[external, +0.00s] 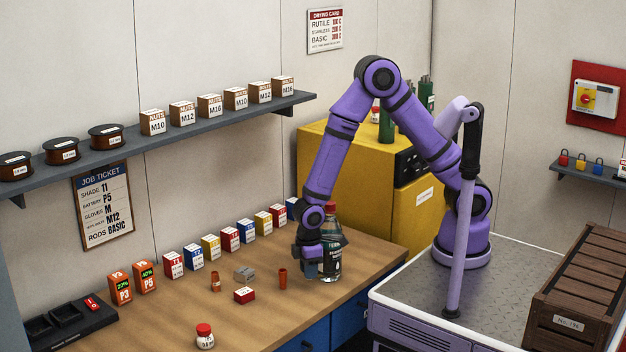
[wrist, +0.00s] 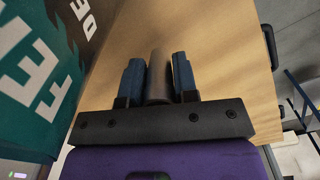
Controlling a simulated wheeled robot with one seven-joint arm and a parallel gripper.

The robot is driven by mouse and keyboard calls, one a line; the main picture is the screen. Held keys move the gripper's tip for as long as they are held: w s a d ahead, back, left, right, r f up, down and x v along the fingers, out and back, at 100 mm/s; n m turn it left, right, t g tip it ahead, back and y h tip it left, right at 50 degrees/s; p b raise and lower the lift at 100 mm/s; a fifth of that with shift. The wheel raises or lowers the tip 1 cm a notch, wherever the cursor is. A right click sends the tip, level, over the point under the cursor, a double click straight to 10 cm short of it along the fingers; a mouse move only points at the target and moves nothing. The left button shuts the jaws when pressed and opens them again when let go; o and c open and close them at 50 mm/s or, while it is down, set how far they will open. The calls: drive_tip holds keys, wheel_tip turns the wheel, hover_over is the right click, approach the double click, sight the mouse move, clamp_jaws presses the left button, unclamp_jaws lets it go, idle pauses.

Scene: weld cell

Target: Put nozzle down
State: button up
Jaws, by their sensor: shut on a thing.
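My gripper (external: 309,268) is low over the right part of the bench, right beside a clear bottle with a teal label and red cap (external: 331,262). In the wrist view my gripper (wrist: 158,72) has its two blue fingers closed on a grey-brown cylinder, the nozzle (wrist: 157,88). The nozzle's far end points over the bare wooden bench. I cannot make out the held nozzle in the external view, nor whether it touches the bench.
The bottle's label (wrist: 40,80) fills the left of the wrist view, very close. A row of small boxes (external: 231,238) lines the back.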

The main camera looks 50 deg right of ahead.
drive_tip(key=shift+f, duration=1.65)
drive_tip(key=shift+f, duration=0.1)
drive_tip(key=o, duration=0.9)
drive_tip(key=shift+o, duration=0.2)
wheel_tip(320, 180, up, 12)
drive_tip(key=shift+r, duration=0.1)
